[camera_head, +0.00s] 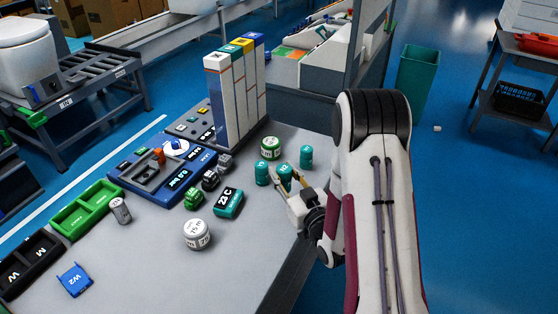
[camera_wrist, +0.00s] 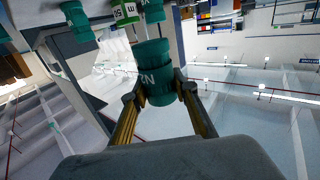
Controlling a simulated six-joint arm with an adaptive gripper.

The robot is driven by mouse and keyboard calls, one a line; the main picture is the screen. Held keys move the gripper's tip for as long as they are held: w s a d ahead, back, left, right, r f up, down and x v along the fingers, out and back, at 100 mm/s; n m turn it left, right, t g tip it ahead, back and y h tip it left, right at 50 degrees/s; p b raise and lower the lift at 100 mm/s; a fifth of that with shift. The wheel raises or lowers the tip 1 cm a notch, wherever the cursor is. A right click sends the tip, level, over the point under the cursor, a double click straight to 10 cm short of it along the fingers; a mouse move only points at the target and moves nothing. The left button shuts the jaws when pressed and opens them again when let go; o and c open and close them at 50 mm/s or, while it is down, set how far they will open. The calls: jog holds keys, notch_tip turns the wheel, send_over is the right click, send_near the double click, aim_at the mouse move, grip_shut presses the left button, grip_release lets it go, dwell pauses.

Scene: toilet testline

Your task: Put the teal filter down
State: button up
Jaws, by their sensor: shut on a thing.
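The teal filter (camera_head: 285,171) is a small teal cylinder with white lettering. My gripper (camera_head: 287,192) is shut on it near the right edge of the grey table. In the wrist view the filter (camera_wrist: 155,70) sits between the two yellow-and-black fingers of my gripper (camera_wrist: 158,88). I cannot tell whether its base touches the table. Two similar teal cylinders stand close by, one to its left (camera_head: 261,174) and one behind it to the right (camera_head: 306,156).
A green-and-white round jar (camera_head: 270,148) stands behind the filter. A teal box (camera_head: 229,202) and a white jar (camera_head: 197,234) stand to the left. Tall white binders (camera_head: 235,95) and a blue tray (camera_head: 170,185) are farther left. The table's front middle is bare.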

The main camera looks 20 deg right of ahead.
jog(key=shift+a+f, duration=0.1)
jog(key=shift+f, duration=0.1)
jog(key=w+d+r+n+y, duration=0.1)
jog(key=w+r, duration=0.1)
jog(key=w, duration=0.6)
jog(key=w+r+y, duration=0.1)
jog(key=w+r, duration=0.1)
jog(key=w, duration=0.7)
notch_tip(320, 180, up, 3)
send_over(271, 141)
jog(key=shift+r+h, duration=0.15)
jog(key=shift+h, duration=0.25)
notch_tip(271, 141, down, 6)
jog(key=shift+f, duration=2)
jog(key=shift+f, duration=0.1)
